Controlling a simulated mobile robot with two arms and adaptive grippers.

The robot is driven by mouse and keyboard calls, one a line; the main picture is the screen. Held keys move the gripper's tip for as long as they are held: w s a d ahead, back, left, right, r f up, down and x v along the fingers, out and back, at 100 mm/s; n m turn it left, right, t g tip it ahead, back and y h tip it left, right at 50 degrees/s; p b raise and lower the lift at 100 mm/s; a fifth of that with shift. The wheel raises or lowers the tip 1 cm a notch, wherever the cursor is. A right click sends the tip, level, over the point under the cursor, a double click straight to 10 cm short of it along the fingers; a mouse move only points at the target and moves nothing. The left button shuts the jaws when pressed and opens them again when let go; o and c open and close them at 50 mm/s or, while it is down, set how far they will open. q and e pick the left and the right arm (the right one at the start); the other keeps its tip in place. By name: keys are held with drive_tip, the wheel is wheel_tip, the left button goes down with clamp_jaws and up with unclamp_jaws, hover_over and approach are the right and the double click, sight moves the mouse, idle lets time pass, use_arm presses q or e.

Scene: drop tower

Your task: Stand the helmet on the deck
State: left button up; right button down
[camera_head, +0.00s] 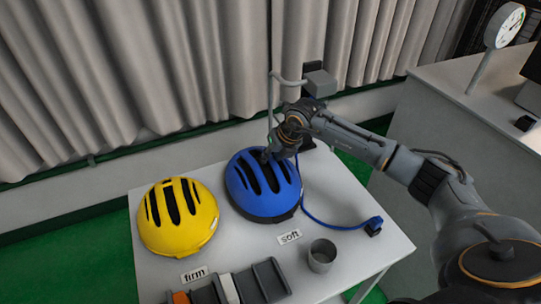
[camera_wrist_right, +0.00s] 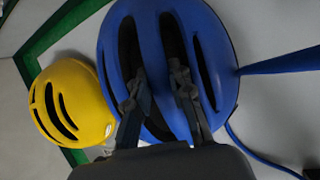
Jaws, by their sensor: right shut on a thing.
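A blue helmet (camera_head: 262,197) with dark vent slots sits at the back right of the white table, behind the "soft" label. A yellow helmet (camera_head: 178,222) with dark slots sits to its left, behind the "firm" label. My right gripper (camera_head: 272,153) reaches down onto the top of the blue helmet. In the right wrist view its fingers (camera_wrist_right: 157,95) go into the slots and are shut on the rib between them. The blue helmet appears level and low at the table; I cannot tell whether it touches. I cannot tell which surface is the deck. My left gripper is not in view.
A grey cup (camera_head: 321,256) and a dark slotted rack (camera_head: 240,285) stand at the table's front. A post with a grey box (camera_head: 320,83) rises behind. A counter with a gauge (camera_head: 504,26) stands right.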

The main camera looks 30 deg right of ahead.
drive_tip(key=shift+f, duration=0.1)
drive_tip(key=c, duration=1.2)
unclamp_jaws()
drive_tip(key=b+v, duration=0.1)
drive_tip(key=v, duration=0.1)
drive_tip(key=b+v, duration=0.1)
drive_tip(key=v, duration=0.2)
drive_tip(key=shift+s+f+b, duration=0.15)
drive_tip(key=shift+s+b, duration=0.1)
drive_tip(key=shift+b, duration=0.15)
drive_tip(key=v, duration=0.8)
drive_tip(key=shift+s+r+b, duration=0.1)
drive_tip(key=shift+r+b, duration=0.3)
